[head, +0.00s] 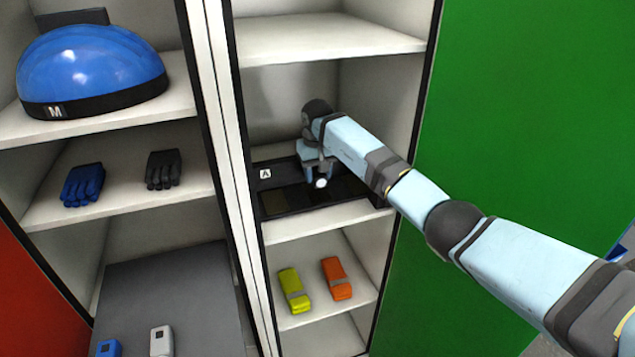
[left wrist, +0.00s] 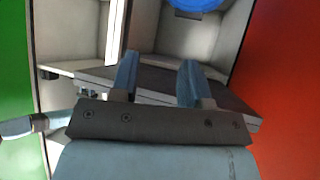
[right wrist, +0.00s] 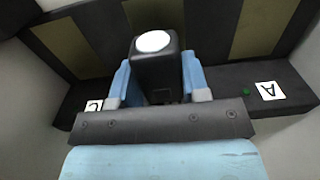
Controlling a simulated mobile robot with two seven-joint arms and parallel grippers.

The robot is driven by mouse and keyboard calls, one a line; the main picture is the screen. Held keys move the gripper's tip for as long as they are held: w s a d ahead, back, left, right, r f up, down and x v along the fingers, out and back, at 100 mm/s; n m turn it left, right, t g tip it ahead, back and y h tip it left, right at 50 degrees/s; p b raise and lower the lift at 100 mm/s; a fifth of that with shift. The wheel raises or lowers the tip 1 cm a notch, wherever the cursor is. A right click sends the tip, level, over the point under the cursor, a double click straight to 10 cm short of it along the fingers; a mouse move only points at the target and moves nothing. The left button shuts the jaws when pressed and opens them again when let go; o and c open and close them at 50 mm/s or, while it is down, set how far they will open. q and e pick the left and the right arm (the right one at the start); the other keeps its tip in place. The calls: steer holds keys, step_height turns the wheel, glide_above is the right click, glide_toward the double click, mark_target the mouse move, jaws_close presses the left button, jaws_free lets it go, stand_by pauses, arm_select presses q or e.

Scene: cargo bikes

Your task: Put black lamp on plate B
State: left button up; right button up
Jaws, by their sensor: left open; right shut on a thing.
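The black lamp (right wrist: 158,72), with a round white lens, is between the fingers of my right gripper (head: 318,170), which is shut on it. In the head view the lamp's white lens (head: 321,183) shows below the gripper. The lamp is in front of the middle olive plate (right wrist: 154,14) of a dark base (right wrist: 205,35); I cannot tell whether they touch. Label A (right wrist: 268,90) is at the right and label C (right wrist: 95,105) at the left in the right wrist view. Label B is hidden. My left gripper (left wrist: 158,75) is open and empty.
The dark base sits in a narrow shelf compartment with side walls and a shelf (head: 330,38) above. Yellow (head: 294,290) and orange (head: 337,279) items lie below. A blue helmet (head: 90,68), blue gloves (head: 83,185) and black gloves (head: 163,169) are at the left.

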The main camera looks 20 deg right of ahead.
mark_target(318, 183)
step_height(318, 183, down, 2)
steer(key=shift+f, duration=0.25)
arm_select(q)
steer(key=shift+w+d+r, duration=0.15)
steer(key=shift+d+r, duration=0.1)
steer(key=shift+r, duration=0.05)
arm_select(e)
steer(key=shift+f, duration=0.35)
steer(key=shift+f, duration=0.2)
steer(key=o, duration=0.9)
arm_select(q)
steer(key=shift+f, duration=0.1)
arm_select(e)
steer(key=shift+o, duration=0.2)
